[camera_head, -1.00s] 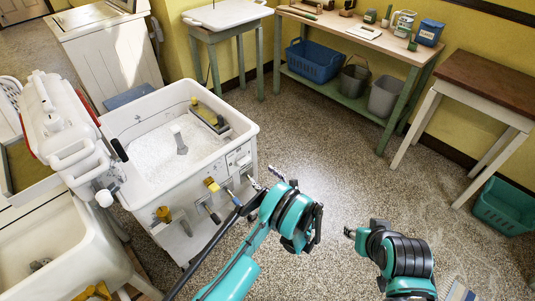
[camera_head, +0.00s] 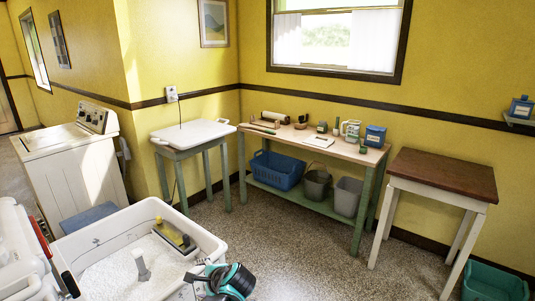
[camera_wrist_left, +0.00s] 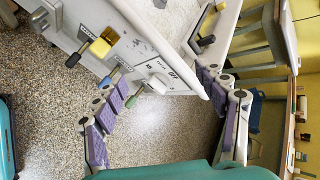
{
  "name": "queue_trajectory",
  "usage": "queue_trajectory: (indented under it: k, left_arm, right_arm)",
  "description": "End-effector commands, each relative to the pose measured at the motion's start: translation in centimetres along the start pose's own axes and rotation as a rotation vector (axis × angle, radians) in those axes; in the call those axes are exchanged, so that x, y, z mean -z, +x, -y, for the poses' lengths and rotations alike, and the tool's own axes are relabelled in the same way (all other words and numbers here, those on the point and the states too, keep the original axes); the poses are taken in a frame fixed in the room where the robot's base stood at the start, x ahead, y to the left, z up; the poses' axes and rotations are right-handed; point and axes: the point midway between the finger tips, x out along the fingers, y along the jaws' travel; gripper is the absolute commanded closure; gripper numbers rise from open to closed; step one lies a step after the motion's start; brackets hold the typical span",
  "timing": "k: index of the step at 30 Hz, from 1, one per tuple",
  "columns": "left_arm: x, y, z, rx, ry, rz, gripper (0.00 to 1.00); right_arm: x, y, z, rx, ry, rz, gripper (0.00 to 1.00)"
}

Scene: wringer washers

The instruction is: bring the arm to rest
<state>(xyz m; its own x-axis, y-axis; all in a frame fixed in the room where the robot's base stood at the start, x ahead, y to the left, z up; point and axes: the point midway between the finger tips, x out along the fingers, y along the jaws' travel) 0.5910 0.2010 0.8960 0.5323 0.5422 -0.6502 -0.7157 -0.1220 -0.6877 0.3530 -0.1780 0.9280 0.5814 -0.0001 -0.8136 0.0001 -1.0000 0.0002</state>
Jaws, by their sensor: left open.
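My left gripper (camera_wrist_left: 160,88) is open in the left wrist view, its two purple-padded fingers spread wide with nothing between them. It is close to the front panel of the white washer tub (camera_wrist_left: 160,45), which carries yellow, blue, green and white knobs or handles. Whether a finger touches the panel, I cannot tell. In the head view, a teal and black part of my left arm (camera_head: 230,283) shows at the bottom, beside the washer tub (camera_head: 205,240); the gripper itself is not clear there. My right gripper is not in view.
The wringer (camera_head: 25,260) is at the lower left. A white-topped stand (camera_head: 195,132), a green workbench (camera_head: 370,180) with several items, and a brown-topped table (camera_head: 445,175) stand along the walls. A teal bin (camera_head: 495,283) is at lower right. Floor between them is clear.

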Motion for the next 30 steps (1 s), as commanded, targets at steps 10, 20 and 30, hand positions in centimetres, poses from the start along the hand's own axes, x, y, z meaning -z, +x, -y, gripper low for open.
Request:
queue_trajectory:
  k: [10, 20, 30]
  left_arm:
    - [-7.5, -8.7, -6.1, -0.231, -0.65, -0.209, 0.28]
    - [-9.9, -14.7, -13.3, -0.452, -1.217, -0.329, 0.28]
    - [-9.9, -16.0, -15.1, -0.517, -1.37, -0.355, 0.28]
  right_arm:
    - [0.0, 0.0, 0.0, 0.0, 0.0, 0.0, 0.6]
    - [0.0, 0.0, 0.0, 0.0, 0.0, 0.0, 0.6]
    - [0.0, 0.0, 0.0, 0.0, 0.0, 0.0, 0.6]
